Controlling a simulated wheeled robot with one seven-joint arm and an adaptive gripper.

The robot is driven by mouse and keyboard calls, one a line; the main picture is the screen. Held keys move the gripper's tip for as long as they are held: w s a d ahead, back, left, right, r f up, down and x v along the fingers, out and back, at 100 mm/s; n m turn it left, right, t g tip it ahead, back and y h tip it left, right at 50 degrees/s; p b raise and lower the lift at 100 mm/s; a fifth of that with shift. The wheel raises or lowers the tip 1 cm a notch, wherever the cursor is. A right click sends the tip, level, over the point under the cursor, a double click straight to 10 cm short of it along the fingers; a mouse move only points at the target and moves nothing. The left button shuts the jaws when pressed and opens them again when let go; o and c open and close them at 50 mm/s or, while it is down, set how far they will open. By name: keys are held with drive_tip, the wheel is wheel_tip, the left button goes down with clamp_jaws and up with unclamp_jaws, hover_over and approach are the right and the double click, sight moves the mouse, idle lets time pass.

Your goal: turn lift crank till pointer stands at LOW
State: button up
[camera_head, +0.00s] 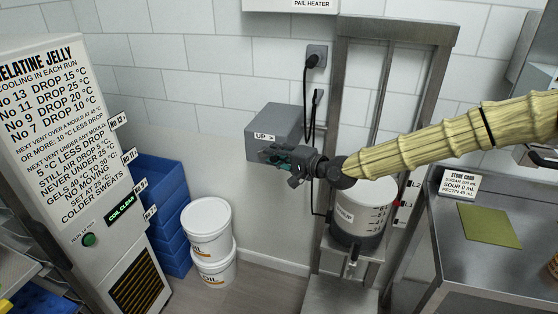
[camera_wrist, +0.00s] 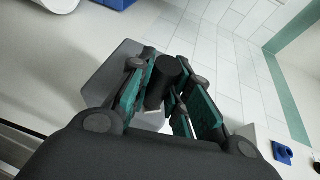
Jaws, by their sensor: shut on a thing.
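The lift stands at the back, with a steel frame (camera_head: 341,110) and a grey crank box (camera_head: 276,122) labelled "UP" with an arrow. My gripper (camera_head: 268,154) reaches in from the right and is at the front of this box. In the wrist view my gripper (camera_wrist: 160,100) has its teal-padded fingers on either side of a dark cylindrical crank handle (camera_wrist: 168,72), closed on it. The grey box (camera_wrist: 112,72) is just behind. The rest of the crank is hidden by my gripper. Level labels (camera_head: 404,204) show on the lift's right post, but the pointer's exact reading is too small to tell.
A white pail (camera_head: 372,192) sits on the lift platform, partly behind my arm. Two white tubs (camera_head: 207,232) are stacked on the floor beside blue crates (camera_head: 160,185). A steel table (camera_head: 480,268) with a green mat (camera_head: 488,226) stands right. A cooling cabinet (camera_head: 60,160) stands left.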

drive_tip(key=a+r, duration=0.2)
drive_tip(key=shift+w+a+r, duration=0.2)
drive_tip(key=shift+w+r, duration=0.1)
drive_tip(key=shift+w+a+r, duration=0.15)
drive_tip(key=shift+a+r, duration=0.05)
drive_tip(key=shift+a, duration=0.3)
drive_tip(key=shift+w+a+r, duration=0.2)
drive_tip(key=shift+a, duration=0.25)
drive_tip(key=shift+w+a+r, duration=0.15)
drive_tip(key=shift+a+r, duration=0.05)
drive_tip(key=shift+a, duration=0.3)
drive_tip(key=shift+a, duration=0.1)
drive_tip(key=a, duration=0.2)
drive_tip(key=w+b, duration=0.1)
drive_tip(key=shift+a+f, duration=0.25)
drive_tip(key=shift+a, duration=0.15)
